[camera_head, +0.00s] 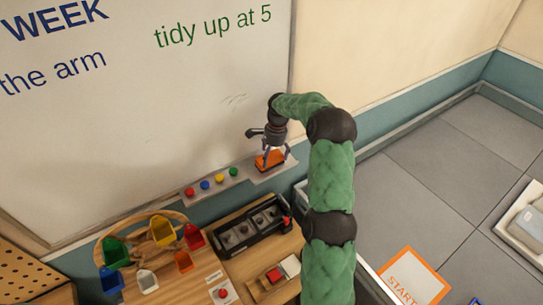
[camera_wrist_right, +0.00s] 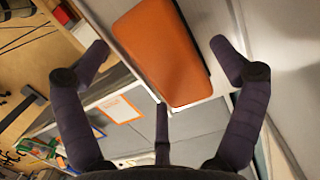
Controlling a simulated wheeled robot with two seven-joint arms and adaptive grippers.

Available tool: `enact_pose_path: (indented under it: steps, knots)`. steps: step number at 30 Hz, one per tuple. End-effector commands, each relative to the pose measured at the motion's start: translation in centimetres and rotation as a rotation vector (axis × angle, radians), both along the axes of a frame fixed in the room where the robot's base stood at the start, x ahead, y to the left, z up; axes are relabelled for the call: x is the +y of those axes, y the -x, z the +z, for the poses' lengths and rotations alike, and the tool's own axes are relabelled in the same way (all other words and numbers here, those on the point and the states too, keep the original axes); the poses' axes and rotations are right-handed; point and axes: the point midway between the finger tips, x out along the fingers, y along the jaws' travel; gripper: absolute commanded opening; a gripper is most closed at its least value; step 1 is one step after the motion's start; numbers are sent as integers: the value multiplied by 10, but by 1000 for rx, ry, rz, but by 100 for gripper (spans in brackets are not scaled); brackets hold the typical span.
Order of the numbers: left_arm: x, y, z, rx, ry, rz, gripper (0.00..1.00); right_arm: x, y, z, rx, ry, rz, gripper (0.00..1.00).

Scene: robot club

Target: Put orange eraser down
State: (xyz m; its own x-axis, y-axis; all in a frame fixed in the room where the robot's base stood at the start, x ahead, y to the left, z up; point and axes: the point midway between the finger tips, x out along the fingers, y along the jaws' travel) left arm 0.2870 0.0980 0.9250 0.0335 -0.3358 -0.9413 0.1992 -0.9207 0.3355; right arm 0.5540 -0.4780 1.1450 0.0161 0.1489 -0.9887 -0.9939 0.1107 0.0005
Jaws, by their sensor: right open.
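The orange eraser (camera_head: 270,160) lies on the narrow ledge below the whiteboard, at the right end of the ledge. In the right wrist view the eraser (camera_wrist_right: 162,52) shows its orange top and a dark edge. My right gripper (camera_head: 274,152) is right above and around the eraser, pointing down. In the right wrist view its fingers (camera_wrist_right: 162,60) are spread, with gaps between them and the eraser's sides. My left gripper does not show.
The whiteboard (camera_head: 140,110) stands behind the ledge (camera_head: 212,187), which holds several coloured magnets left of the eraser. Below are a wooden table (camera_head: 205,275), a black tray (camera_head: 250,235) and coloured cups. Open floor (camera_head: 430,165) lies to the right.

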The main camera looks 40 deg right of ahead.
Motion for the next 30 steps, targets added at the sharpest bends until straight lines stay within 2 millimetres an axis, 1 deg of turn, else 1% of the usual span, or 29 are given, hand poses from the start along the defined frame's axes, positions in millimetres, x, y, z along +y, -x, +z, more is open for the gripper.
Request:
enact_pose_path:
  steps: [5, 8, 9, 13, 18, 21, 25, 30]
  knots:
    - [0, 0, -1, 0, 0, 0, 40, 0, 0, -1, 0, 0, 0, 95]
    - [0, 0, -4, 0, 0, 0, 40, 0, 0, -5, 1, 0, 0, 95]
    - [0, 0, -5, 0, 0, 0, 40, -1, 0, -2, -2, 1, 0, 95]
    - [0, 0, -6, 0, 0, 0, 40, -4, -1, 21, -4, 2, 0, 95]
    - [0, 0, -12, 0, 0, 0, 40, -16, 9, 52, -4, 1, -2, 95]
    - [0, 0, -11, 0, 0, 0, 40, -18, 9, 71, -3, 1, 0, 95]
    - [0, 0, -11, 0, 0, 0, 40, -21, 9, 88, -2, 0, 0, 95]
    - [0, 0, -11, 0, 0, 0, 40, -23, 10, 100, -1, 0, 0, 95]
